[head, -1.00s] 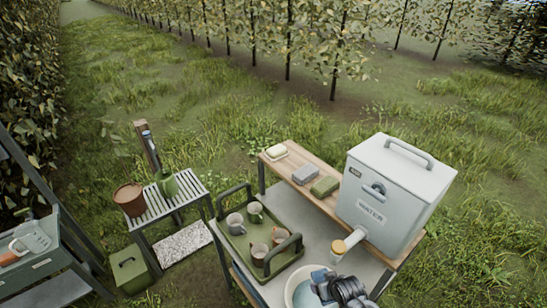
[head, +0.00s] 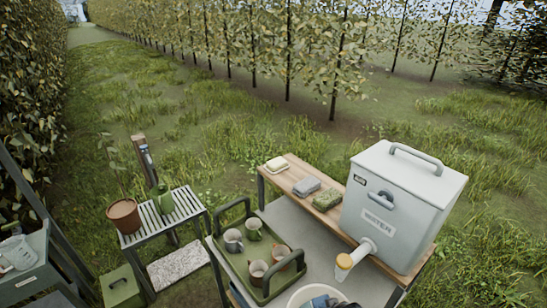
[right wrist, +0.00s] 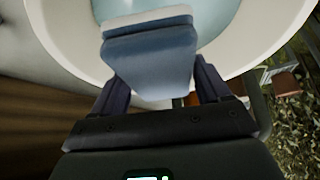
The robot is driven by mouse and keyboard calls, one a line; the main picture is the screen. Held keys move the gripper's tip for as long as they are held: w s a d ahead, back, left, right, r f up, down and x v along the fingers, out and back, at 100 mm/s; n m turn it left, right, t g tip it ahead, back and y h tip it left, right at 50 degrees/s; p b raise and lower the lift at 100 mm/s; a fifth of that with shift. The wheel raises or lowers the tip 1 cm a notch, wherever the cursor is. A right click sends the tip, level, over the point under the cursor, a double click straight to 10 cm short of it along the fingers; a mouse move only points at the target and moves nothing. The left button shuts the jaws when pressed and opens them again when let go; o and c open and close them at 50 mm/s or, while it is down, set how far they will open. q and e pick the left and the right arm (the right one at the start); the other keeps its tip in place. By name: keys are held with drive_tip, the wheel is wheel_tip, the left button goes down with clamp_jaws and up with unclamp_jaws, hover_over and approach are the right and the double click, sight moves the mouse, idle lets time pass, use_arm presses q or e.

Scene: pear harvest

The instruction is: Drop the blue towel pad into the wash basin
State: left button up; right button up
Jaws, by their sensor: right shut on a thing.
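My right gripper (right wrist: 152,95) is shut on the blue towel pad (right wrist: 150,60) in the right wrist view. The pad sits between the two dark fingers, with a pale band along its far edge. It is over the white wash basin (right wrist: 60,45), whose rim curves around it, with pale blue water inside. How high the pad is above the water is hard to tell. In the head view only the basin's far rim (head: 297,296) shows at the bottom edge, with blue material inside it. My left gripper is not in view.
A water dispenser (head: 400,205) stands right of the basin, its yellow-tipped spout (head: 343,268) close by. A green tray (head: 243,277) with several mugs is to the left. A plank (head: 283,172) behind holds soap and two sponge-like blocks. A slatted stand (head: 162,215) is farther left.

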drive_tip(key=o, duration=0.9)
drive_tip(key=shift+r, duration=0.1)
drive_tip(key=p+v, duration=0.1)
drive_tip(key=v, duration=0.8)
drive_tip(key=shift+s+r+p, duration=0.15)
drive_tip(key=shift+r+p, duration=0.1)
drive_tip(key=shift+p, duration=0.05)
drive_tip(key=shift+s+d+r, duration=0.15)
drive_tip(key=shift+s+r, duration=0.15)
drive_tip(key=shift+r, duration=0.15)
